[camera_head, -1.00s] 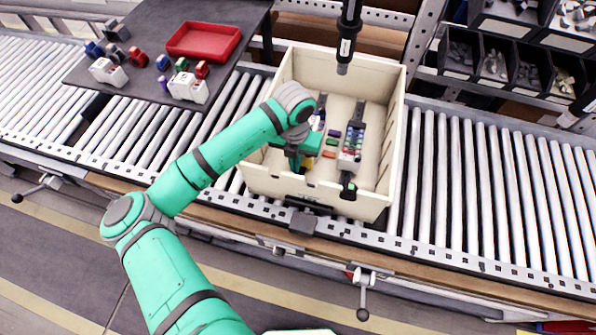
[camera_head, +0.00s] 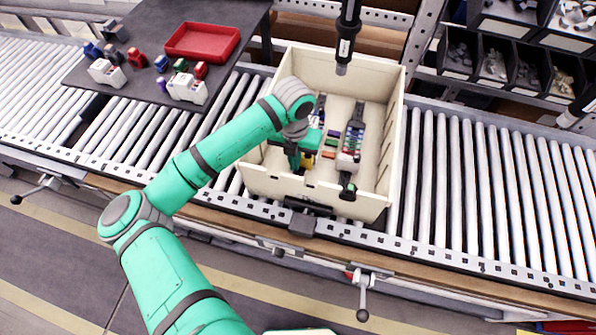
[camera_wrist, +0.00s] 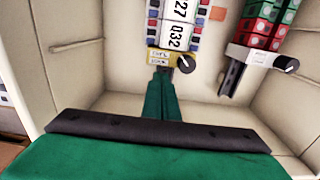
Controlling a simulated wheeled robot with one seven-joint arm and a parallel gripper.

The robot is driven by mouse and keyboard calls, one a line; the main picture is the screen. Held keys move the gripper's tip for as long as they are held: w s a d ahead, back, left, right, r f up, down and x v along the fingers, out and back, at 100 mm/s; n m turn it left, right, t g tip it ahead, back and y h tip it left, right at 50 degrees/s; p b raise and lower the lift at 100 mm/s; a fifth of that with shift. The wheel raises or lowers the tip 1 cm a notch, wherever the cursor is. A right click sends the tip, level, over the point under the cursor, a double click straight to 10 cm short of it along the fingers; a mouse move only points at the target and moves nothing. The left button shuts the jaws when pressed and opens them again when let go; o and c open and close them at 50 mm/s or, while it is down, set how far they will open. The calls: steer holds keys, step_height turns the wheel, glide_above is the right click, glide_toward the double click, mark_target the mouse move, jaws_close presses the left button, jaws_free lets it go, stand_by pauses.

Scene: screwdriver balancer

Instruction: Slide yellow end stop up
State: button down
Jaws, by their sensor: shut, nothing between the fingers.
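The yellow end stop (camera_wrist: 170,59) sits at the lower end of a row of terminal blocks (camera_wrist: 178,25) in the wrist view, with a dark knob on its right side. My gripper (camera_wrist: 161,73) is shut and empty, its green fingers together just below the yellow end stop. The fingertips appear to meet its lower edge; I cannot tell whether they touch. In the head view, my gripper (camera_head: 294,165) is inside the cream crate (camera_head: 262,177), and my arm hides much of this row.
A second row of coloured blocks (camera_head: 349,150) stands to the right in the crate, with a white end stop (camera_wrist: 250,56) at its end. The crate walls surround my gripper. A dark tool (camera_head: 346,40) hangs above the crate's back edge.

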steer(key=shift+r, duration=0.25)
steer(key=shift+r, duration=0.15)
steer(key=shift+a+r, duration=0.1)
steer(key=shift+r, duration=0.2)
step_height(320, 180, up, 11)
steer(key=shift+s, duration=0.45)
steer(key=shift+w+f, duration=0.1)
steer(key=shift+w, duration=0.05)
stand_by(0.4)
